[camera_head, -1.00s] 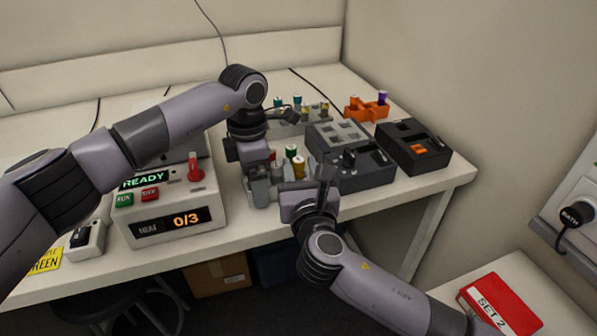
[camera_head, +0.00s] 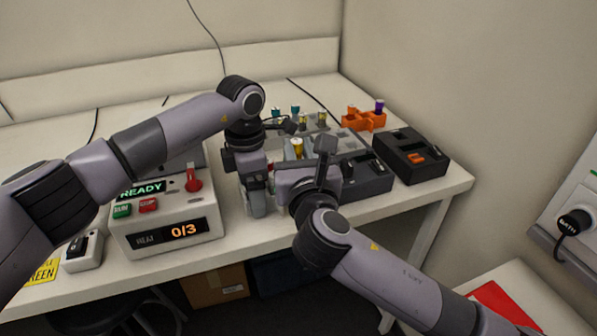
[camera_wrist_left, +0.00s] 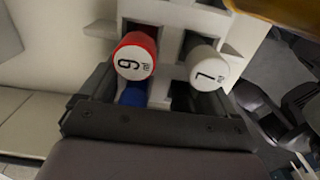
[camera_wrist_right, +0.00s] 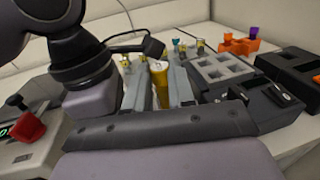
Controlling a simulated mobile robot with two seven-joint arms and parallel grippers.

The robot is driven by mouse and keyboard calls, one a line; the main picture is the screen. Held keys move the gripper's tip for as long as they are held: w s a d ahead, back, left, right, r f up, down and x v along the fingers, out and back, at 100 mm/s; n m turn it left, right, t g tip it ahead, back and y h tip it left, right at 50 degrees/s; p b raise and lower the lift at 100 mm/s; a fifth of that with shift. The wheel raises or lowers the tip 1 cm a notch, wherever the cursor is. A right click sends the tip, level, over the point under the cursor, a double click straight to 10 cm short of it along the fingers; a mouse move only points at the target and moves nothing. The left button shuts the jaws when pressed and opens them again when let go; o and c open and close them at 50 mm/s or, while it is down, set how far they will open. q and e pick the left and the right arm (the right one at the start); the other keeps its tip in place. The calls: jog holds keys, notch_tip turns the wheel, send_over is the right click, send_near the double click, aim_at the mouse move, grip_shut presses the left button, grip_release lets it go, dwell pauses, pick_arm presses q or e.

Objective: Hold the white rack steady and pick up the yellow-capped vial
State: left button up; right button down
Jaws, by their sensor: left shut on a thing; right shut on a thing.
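The yellow-capped vial (camera_head: 297,147) is held upright in my right gripper (camera_head: 309,163). In the right wrist view the vial (camera_wrist_right: 160,88) stands between the two shut fingers (camera_wrist_right: 160,98). My left gripper (camera_head: 257,192) is at the white rack on the table, mostly covering it in the head view. In the left wrist view the white rack (camera_wrist_left: 100,32) lies between the left fingers, and the gripper is shut on it.
A control box (camera_head: 165,222) showing READY and 0/3 stands left. A grey device (camera_head: 368,183) and a black device (camera_head: 412,156) stand right. An orange holder (camera_head: 363,120) and several small vials are behind. A red booklet (camera_head: 497,305) lies on the lower right table.

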jog(key=shift+r, duration=1.85)
pick_arm(q)
jog(key=o, duration=0.8)
jog(key=shift+r, duration=0.1)
